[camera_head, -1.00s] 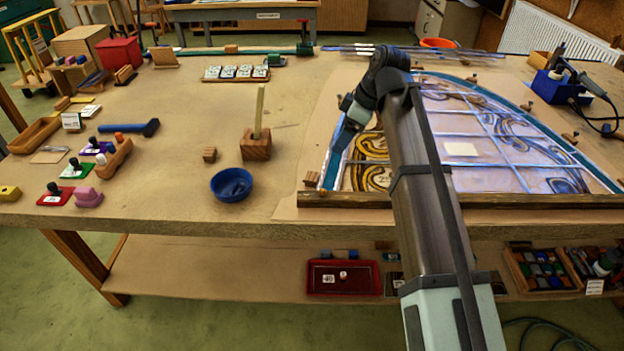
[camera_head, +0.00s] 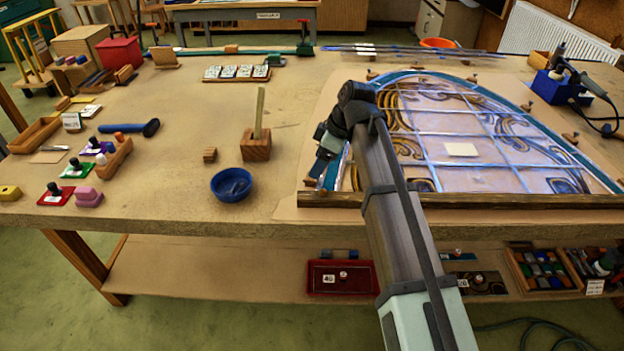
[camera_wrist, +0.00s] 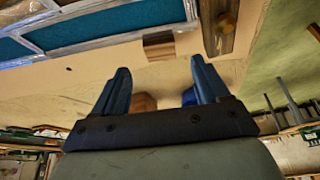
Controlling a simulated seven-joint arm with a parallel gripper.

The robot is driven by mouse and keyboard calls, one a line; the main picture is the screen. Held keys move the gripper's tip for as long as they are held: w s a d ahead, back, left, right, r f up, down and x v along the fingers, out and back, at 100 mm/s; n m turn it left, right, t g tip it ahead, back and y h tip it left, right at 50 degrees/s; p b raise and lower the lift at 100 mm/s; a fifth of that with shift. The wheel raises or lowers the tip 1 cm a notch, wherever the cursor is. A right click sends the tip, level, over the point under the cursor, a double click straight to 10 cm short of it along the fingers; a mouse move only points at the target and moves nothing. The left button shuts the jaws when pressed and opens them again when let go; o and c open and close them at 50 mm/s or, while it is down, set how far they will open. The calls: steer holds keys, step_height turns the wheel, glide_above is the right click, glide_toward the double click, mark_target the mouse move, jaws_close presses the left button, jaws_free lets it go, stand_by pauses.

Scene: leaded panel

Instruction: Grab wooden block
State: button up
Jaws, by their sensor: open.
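A small wooden block (camera_head: 312,181) lies by the panel's left edge, just above the left end of the wooden rail. I take it to be the block (camera_wrist: 158,45) beside the blue panel border in the wrist view. My gripper (camera_head: 320,169) is low over the panel's left edge, close to this block. In the wrist view my gripper (camera_wrist: 162,83) is open, its blue fingers apart with nothing held. Another small wooden block (camera_head: 210,155) sits alone left of a larger wooden block (camera_head: 256,148) holding an upright stick.
The leaded panel (camera_head: 460,150) lies right of my gripper, with a wooden rail (camera_head: 450,201) along its front. A blue bowl (camera_head: 231,185) stands to the left. A hammer (camera_head: 130,128) and stamps lie farther left. The table between bowl and panel is mostly clear.

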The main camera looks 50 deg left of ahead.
steer(key=shift+d+x, duration=0.1)
steer(key=shift+x, duration=1.2)
steer(key=shift+d+x, duration=0.15)
steer(key=shift+x, duration=1.1)
steer(key=shift+c, duration=0.4)
steer(key=c, duration=1)
